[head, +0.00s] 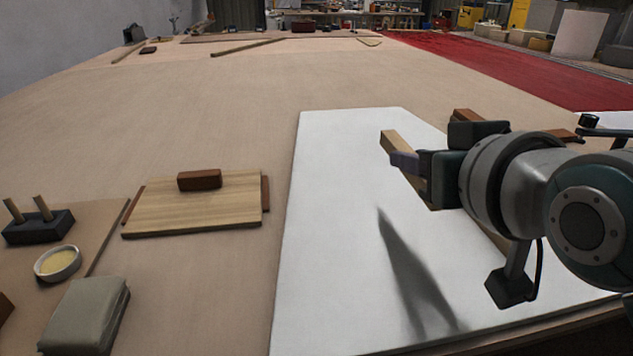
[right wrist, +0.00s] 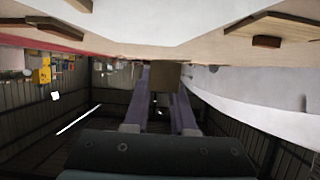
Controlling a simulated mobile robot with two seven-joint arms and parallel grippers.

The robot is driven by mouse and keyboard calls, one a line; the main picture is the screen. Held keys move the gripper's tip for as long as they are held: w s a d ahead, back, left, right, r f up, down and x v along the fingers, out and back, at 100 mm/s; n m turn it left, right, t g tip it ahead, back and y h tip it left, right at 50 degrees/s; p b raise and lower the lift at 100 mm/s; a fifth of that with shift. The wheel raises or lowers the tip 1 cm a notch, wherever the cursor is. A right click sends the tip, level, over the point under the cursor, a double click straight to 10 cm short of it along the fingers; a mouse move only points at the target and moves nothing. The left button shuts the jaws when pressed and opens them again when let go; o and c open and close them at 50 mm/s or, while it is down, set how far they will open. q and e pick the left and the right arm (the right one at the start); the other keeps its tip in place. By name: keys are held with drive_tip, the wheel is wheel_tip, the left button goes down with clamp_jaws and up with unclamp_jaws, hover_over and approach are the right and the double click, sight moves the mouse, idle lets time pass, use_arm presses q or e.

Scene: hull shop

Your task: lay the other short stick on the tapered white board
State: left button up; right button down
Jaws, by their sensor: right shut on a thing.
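The tapered white board (head: 340,220) lies flat on the large wooden bench, narrowing toward its far end. My right gripper (head: 425,155) is over the right part of this board, shut on a short light-wood stick (head: 392,140). The stick slants from far left to near right, partly hidden by the gripper. A dark shadow falls on the board to the left of it, and the stick looks raised above the board. In the right wrist view, the gripper fingers (right wrist: 160,110) hold the stick, whose squarish brown end (right wrist: 165,76) shows between them. My left gripper is not in view.
A pale wooden panel (head: 195,212) with a red-brown block (head: 199,180) lies left of the board. A dark peg block (head: 38,227), a small round dish (head: 57,263) and a folded grey-green cloth (head: 85,318) are farther left. The bench's middle is clear.

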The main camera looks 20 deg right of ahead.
sight(401, 241)
wheel_tip(401, 241, down, 10)
drive_tip(key=b, duration=0.3)
drive_tip(key=shift+r, duration=0.25)
drive_tip(key=shift+f+b, duration=0.15)
drive_tip(key=shift+b, duration=0.15)
drive_tip(key=c, duration=0.7)
unclamp_jaws()
drive_tip(key=shift+c, duration=0.2)
